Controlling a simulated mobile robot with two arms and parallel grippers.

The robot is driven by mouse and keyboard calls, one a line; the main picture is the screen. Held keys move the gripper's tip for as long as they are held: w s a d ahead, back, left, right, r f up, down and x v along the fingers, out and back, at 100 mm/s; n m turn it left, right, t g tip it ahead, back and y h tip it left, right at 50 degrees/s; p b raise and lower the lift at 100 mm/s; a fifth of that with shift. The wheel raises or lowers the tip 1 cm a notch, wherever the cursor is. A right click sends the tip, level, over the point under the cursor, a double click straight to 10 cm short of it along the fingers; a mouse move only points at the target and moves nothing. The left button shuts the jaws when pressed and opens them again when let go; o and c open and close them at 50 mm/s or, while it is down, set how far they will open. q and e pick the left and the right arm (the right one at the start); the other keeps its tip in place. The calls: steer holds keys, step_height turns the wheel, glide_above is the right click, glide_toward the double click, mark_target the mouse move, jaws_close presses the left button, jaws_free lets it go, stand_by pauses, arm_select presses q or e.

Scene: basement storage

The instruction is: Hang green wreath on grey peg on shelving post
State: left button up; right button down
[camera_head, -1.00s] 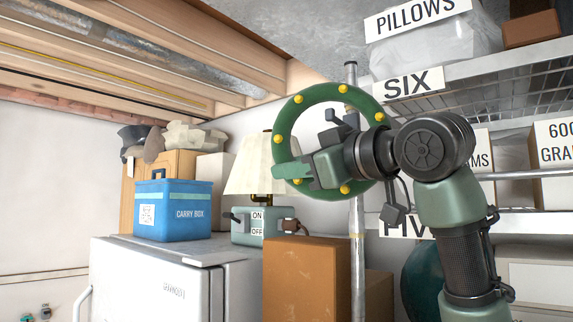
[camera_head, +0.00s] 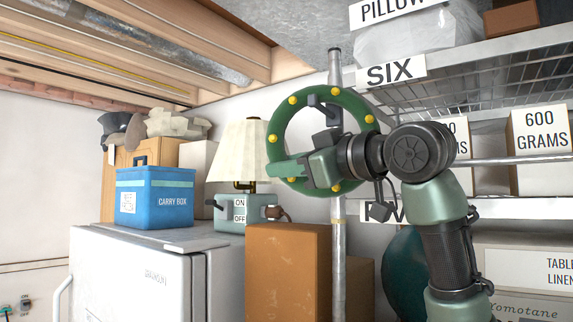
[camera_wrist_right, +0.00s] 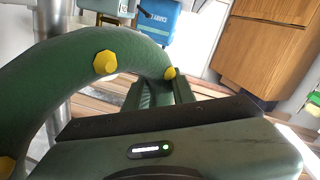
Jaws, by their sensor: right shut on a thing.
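The green wreath (camera_head: 364,110) is a ring with several yellow balls, held upright in front of the shelving post (camera_head: 335,68). My right gripper (camera_head: 290,171) is shut on its lower left part. In the right wrist view, the wreath (camera_wrist_right: 50,78) curves into the jaws (camera_wrist_right: 160,92). I cannot tell whether the wreath rests on the peg. My left gripper is not in view.
Wire shelves (camera_head: 490,78) with labelled boxes stand at the right, close to my right arm. A brown carton (camera_head: 285,270) stands below the wreath.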

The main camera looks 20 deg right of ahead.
stand_by(0.4)
steer(key=c, duration=1.1)
jaws_free()
